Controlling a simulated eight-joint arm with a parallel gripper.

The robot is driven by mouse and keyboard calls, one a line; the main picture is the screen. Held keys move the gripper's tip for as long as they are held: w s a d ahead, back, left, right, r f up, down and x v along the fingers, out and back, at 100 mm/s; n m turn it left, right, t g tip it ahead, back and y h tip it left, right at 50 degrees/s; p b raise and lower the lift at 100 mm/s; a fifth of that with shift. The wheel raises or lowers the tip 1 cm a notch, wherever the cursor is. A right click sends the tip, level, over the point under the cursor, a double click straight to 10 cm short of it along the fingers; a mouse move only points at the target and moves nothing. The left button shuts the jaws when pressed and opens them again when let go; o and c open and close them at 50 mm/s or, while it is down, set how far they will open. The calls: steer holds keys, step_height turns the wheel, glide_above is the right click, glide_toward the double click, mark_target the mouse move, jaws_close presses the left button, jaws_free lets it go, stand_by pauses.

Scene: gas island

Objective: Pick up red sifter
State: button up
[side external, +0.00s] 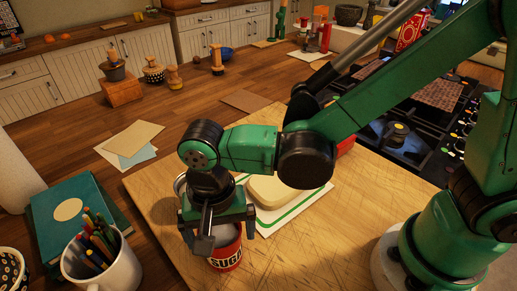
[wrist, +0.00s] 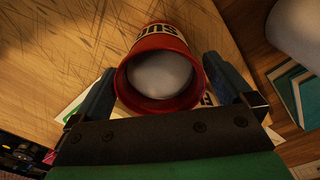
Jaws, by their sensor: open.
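The red sifter (side external: 226,260) is a red can with a white label, part of which reads "SUG". It stands on the wooden board near the front edge of the side view. In the wrist view the red sifter (wrist: 160,68) shows its round open rim, with a whitish inside. My gripper (side external: 225,236) points down over the can's top. In the wrist view my gripper (wrist: 160,70) is open, with one finger on each side of the can. A gap shows on the left; on the right the finger is close to the wall, and I cannot tell whether it touches.
The wooden board (side external: 350,225) also bears a cream block (side external: 272,190) on a white, green-edged sheet beside my gripper. A white mug of pencils (side external: 103,262) and a teal book (side external: 72,222) stand left. A stove (side external: 405,140) lies behind right.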

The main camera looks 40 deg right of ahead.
steer(key=shift+f, duration=1.4)
steer(key=shift+c, duration=0.2)
steer(key=c, duration=0.9)
steer(key=shift+c, duration=0.2)
step_height(320, 180, up, 20)
steer(key=o, duration=0.5)
steer(key=c, duration=0.5)
